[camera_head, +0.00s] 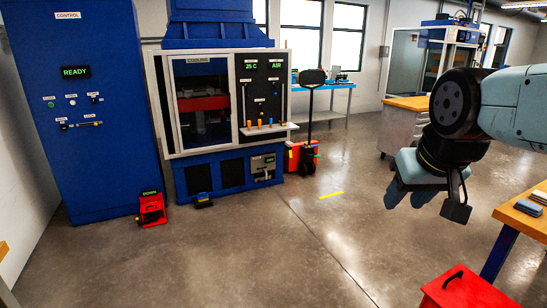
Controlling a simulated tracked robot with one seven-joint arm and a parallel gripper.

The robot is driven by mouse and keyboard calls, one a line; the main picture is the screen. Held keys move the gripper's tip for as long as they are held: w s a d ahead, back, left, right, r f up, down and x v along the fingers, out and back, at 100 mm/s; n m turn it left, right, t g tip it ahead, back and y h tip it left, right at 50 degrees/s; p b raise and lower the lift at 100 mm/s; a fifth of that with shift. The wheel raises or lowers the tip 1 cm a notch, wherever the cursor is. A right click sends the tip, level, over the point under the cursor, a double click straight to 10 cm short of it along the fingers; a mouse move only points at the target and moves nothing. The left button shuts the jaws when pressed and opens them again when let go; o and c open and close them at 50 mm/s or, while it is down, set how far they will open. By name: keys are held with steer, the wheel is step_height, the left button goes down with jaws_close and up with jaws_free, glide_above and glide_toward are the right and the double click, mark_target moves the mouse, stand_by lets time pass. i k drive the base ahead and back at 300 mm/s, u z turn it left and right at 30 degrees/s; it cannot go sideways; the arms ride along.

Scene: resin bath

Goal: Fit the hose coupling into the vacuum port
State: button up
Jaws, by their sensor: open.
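I cannot make out a hose coupling or a vacuum port for certain in this view. The blue machine (215,180) labelled as cooling carries a small grey panel (263,167) with dark fittings low on its right, too small to read. My gripper (406,200) hangs at the right of the view, pointing down over open floor, well apart from the machine.
A blue control cabinet (75,120) reading READY stands at left. A pallet jack (308,155) stands behind. A red toolbox (465,290) and wooden bench (525,215) are at lower right. Middle floor is clear.

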mark_target(261, 88)
steer(key=u, duration=0.1)
steer(key=i, duration=3.3)
steer(key=u, duration=0.2)
